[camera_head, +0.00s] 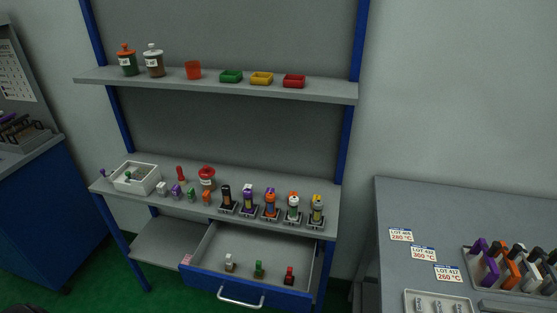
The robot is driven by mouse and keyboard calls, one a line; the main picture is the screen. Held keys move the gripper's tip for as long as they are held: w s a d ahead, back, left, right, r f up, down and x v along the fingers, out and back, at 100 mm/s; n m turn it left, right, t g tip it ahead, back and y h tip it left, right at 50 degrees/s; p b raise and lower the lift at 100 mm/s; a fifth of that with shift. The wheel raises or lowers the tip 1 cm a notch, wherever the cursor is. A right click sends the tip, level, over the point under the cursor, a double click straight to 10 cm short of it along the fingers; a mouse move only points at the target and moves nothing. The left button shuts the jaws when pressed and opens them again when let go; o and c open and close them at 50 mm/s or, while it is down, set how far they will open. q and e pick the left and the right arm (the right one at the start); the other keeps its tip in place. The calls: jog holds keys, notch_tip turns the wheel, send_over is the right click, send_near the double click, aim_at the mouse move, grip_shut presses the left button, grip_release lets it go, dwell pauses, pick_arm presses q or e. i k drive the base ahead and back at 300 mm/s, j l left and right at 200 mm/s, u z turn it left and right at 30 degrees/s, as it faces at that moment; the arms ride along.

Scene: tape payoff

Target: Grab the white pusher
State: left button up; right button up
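No thing is labelled as a pusher, and several small white things show. A white-and-grey handled tool (531,274) stands in the rack on the right table, between an orange one (511,268) and a black one (547,278). A small white piece (161,188) stands near the front of the middle shelf, left of a purple piece (176,191). A small whitish piece (229,262) stands in the open drawer (204,262), left of a green one (259,269) and a red one (289,276). Neither gripper shows.
The drawer sticks out below the shelf, its handle (240,300) in front. Several dispensers stand along the shelf's right half; a white box (136,178) stands at its left. The right table (460,205) has bare room behind three lot labels. Green floor (120,285) lies left.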

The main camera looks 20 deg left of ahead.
aim_at(231, 267)
jog(key=u, duration=1.15)
